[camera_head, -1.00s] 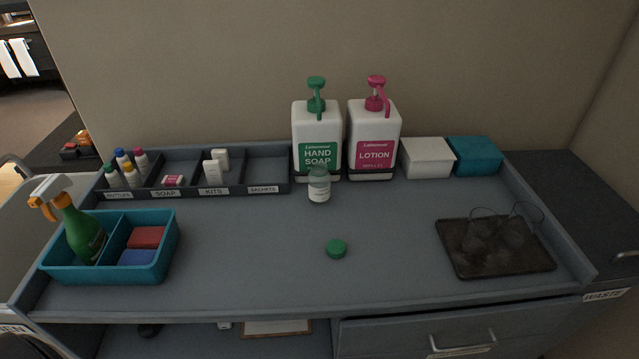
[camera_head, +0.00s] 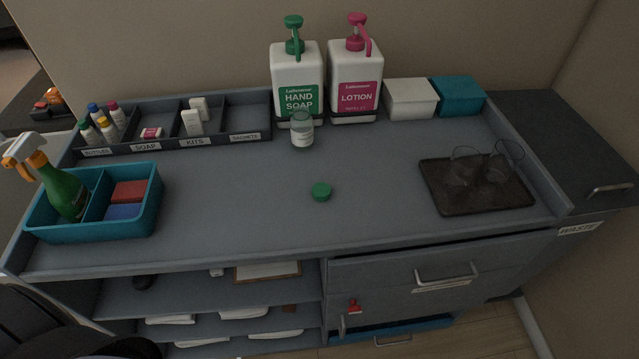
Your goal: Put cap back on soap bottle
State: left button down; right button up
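A small clear bottle (camera_head: 302,134) with a pale label stands upright and uncapped on the grey cart top, just in front of the hand soap dispenser. A round green cap (camera_head: 321,192) lies on the bare cart top, in front of the bottle and a little to its right. The two are apart. Neither of my grippers shows in the view.
Hand soap (camera_head: 297,85) and lotion (camera_head: 354,82) pump dispensers stand at the back. A divided tray (camera_head: 205,141) and a teal caddy (camera_head: 95,229) with a spray bottle are at left. A dark tray (camera_head: 478,199) with two glasses is at right. The middle is clear.

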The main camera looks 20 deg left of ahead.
aim_at(302, 122)
jog(key=k+j+z, duration=0.25)
jog(key=j+z, duration=0.15)
jog(key=k+j+z, duration=0.35)
jog(key=i+j, duration=0.1)
